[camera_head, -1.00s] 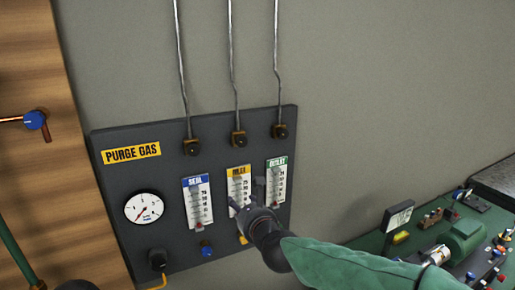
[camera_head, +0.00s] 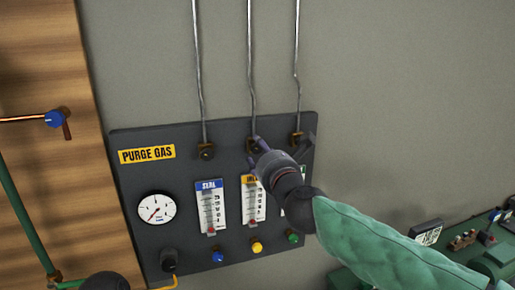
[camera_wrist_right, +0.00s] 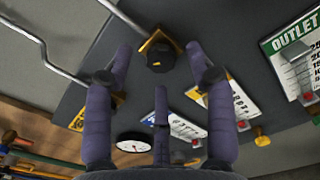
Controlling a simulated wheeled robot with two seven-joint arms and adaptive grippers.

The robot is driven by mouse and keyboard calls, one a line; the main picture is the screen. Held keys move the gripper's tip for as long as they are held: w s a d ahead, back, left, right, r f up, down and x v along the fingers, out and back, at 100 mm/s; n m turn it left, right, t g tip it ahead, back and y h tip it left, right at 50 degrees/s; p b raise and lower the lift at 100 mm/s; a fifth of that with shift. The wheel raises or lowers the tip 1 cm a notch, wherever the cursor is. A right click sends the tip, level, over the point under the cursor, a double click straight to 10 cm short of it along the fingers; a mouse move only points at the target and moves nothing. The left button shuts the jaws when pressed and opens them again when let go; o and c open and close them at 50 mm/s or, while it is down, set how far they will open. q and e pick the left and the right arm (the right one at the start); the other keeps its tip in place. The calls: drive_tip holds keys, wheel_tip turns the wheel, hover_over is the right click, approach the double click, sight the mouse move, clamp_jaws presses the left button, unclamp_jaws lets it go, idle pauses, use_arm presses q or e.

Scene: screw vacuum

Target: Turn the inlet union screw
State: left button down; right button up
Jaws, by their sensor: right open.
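The inlet union screw (camera_head: 254,146) is the middle brass-and-black fitting at the panel's top edge, under the middle pipe. A finger of my right gripper (camera_head: 281,145) partly covers it in the head view. I cannot tell whether any finger touches.
The grey purge gas panel (camera_head: 135,185) carries a dial gauge (camera_head: 156,208), flow meters and coloured knobs. The seal union (camera_head: 205,151) is at left. Thin pipes rise along the wall. A green bench (camera_head: 495,258) with parts is at lower right.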

sight(258, 147)
drive_tip(key=shift+x, duration=1.8)
drive_tip(key=shift+r, duration=0.1)
clamp_jaws()
